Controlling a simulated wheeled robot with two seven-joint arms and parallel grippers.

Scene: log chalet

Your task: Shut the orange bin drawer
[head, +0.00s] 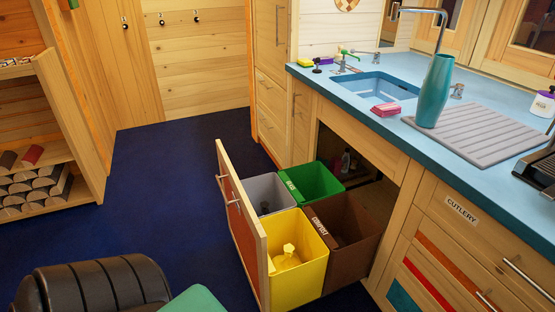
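The orange bin drawer (243,230) is pulled far out from under the blue counter. Its front is a wooden frame with an orange-red panel, seen at a steep angle, with a metal handle (228,191) on its outer face. Behind the front stand a grey bin (268,186), a green bin (316,183), a yellow bin (299,270) and a brown bin (350,228). The yellow bin has something yellow in it. The cabinet opening behind the bins is dark, with bottles (346,161) inside. Neither of my grippers is in view.
A black ribbed padded thing (95,288) and a green thing (195,301) are at the bottom left. The dark blue floor (175,180) left of the drawer is clear. A closed cutlery drawer (462,212) is on the right. A log shelf (75,140) stands at the left.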

